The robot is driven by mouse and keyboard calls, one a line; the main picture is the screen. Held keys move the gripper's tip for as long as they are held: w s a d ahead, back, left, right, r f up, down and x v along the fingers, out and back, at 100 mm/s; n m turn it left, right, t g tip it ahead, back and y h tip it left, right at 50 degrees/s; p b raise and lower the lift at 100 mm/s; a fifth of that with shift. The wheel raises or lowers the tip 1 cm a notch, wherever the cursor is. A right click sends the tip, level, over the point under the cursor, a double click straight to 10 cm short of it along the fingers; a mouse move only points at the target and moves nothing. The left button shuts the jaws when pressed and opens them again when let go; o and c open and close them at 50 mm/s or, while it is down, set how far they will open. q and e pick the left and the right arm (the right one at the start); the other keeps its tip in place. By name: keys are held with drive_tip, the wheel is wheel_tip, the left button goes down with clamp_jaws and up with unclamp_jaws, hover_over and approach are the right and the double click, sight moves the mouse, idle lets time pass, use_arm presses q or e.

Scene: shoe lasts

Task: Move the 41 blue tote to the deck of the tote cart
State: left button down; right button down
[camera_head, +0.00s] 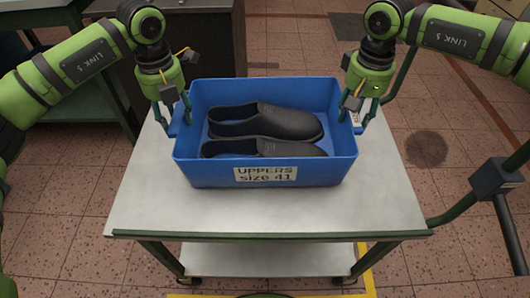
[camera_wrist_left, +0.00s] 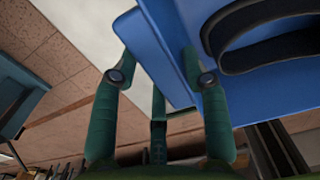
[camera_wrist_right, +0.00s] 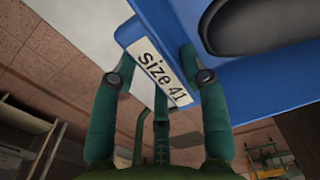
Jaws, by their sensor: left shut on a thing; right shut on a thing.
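The blue tote (camera_head: 218,172) labelled "UPPERS size 41" holds dark shoe uppers (camera_head: 265,122). It is over the pale top of the tote cart (camera_head: 375,205); I cannot tell whether its base touches that top. My left gripper (camera_head: 180,112) is shut on the tote's left end; the left wrist view shows its fingers on either side of the blue end handle (camera_wrist_left: 150,50). My right gripper (camera_head: 360,112) is shut on the right end; the right wrist view shows its fingers around the end handle with a "size 41" label (camera_wrist_right: 160,72). The tote looks level.
The cart has a lower shelf (camera_head: 265,260) and a handle (camera_head: 510,230) at the right. A dark cabinet (camera_head: 180,60) stands behind, and a green-framed table (camera_head: 40,20) is at the back left. Yellow floor marking (camera_head: 368,280) runs near the cart's base. Tiled floor is open at the right.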

use_arm(q)
drive_tip(key=shift+s+a+f, duration=0.15)
drive_tip(key=shift+s+f, duration=0.05)
drive_tip(key=shift+f, duration=0.45)
use_arm(e)
drive_tip(key=shift+s+d+f, duration=0.15)
drive_tip(key=shift+f, duration=0.9)
use_arm(q)
drive_tip(key=c, duration=0.6)
unclamp_jaws()
drive_tip(key=shift+f, duration=0.1)
drive_tip(key=shift+c, duration=0.2)
use_arm(e)
drive_tip(key=c, duration=0.7)
unclamp_jaws()
drive_tip(key=shift+f, duration=0.1)
drive_tip(key=shift+o, duration=0.2)
use_arm(q)
drive_tip(key=shift+r, duration=0.3)
use_arm(e)
drive_tip(key=shift+s, duration=0.1)
use_arm(q)
wheel_tip(320, 180, up, 8)
drive_tip(key=shift+r, duration=0.1)
use_arm(e)
drive_tip(key=r, duration=1)
drive_tip(key=shift+w+a, duration=0.2)
drive_tip(key=shift+a, duration=0.1)
drive_tip(key=shift+r, duration=0.2)
